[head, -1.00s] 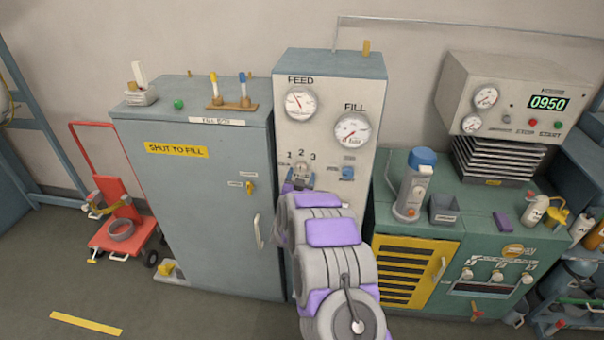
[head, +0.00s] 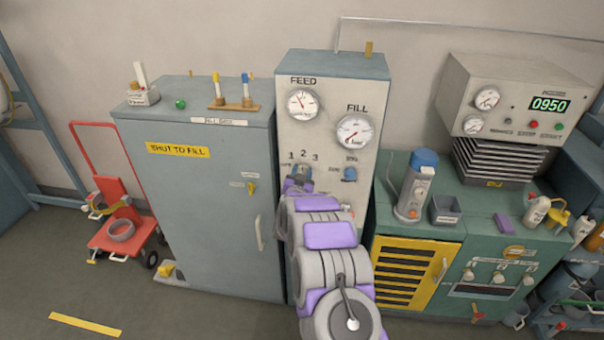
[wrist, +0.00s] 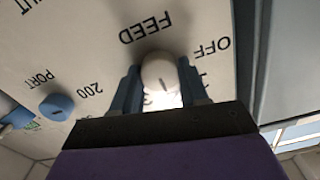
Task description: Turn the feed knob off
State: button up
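The feed knob (wrist: 158,75) is a pale round knob with a short dark mark, on a cream panel under the word FEED; the wrist view shows it upside down. OFF is printed to its right there, with numbers partly hidden by my fingers. My gripper (wrist: 160,82) has one blue-grey finger on each side of the knob, very close to it. I cannot tell whether both fingers touch it. In the head view my gripper (head: 298,184) is at the panel, just below the labels 1, 2, 3, and partly covers the knob (head: 302,170).
A blue knob (head: 350,174) sits right of my gripper, and it also shows in the wrist view (wrist: 56,107). Two gauges, feed (head: 302,104) and fill (head: 354,132), are above. A grey cabinet (head: 200,220) stands left; a green bench (head: 480,205) stands right.

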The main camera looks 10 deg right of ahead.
jog(key=shift+a, duration=0.1)
jog(key=c, duration=0.5)
